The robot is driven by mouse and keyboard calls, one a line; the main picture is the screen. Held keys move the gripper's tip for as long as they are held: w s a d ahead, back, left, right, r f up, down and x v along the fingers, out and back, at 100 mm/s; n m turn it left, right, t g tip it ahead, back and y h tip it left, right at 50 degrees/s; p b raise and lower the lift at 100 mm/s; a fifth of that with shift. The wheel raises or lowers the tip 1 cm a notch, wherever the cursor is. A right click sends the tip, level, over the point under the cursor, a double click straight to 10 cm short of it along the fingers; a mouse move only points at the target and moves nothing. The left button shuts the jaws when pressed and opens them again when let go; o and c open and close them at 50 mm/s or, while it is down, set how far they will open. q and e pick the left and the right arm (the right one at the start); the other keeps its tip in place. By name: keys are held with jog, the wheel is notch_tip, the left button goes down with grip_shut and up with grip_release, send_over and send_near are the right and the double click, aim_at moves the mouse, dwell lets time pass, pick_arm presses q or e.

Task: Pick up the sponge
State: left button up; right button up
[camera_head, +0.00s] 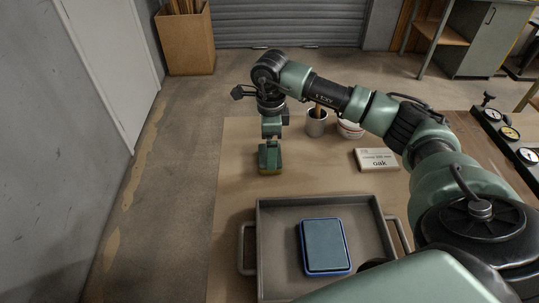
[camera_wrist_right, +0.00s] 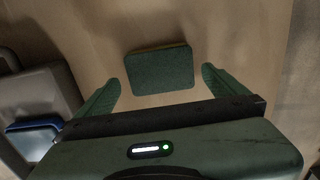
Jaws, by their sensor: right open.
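The sponge (camera_head: 271,170) lies on the tan work surface to the left, beyond the tray; it has a dark green top and a yellowish lower edge. In the right wrist view the sponge (camera_wrist_right: 160,64) shows as a dark green block between the two fingertips, with a gap on each side. My right gripper (camera_head: 270,146) is open and points down over the sponge, hiding part of it in the head view. I cannot tell how far the fingertips are above the surface. My left gripper is not in view.
A grey tray (camera_head: 265,235) with side handles holds a blue-rimmed pad (camera_head: 325,246). Gauges (camera_head: 509,133) stand at the right. The surface around the sponge is clear.

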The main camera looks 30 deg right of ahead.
notch_tip(320, 180, down, 3)
jog(key=shift+w+r, duration=0.1)
jog(key=shift+r, duration=0.1)
jog(key=shift+f, duration=0.35)
jog(key=c, duration=1.1)
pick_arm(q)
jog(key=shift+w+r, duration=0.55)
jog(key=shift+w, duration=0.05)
pick_arm(e)
jog(key=shift+c, duration=0.2)
jog(key=shift+r, duration=0.15)
jog(key=shift+r, duration=0.65)
pick_arm(q)
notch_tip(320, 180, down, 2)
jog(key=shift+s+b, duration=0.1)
jog(key=shift+b, duration=0.65)
pick_arm(e)
notch_tip(320, 180, up, 18)
jog(key=shift+r, duration=0.25)
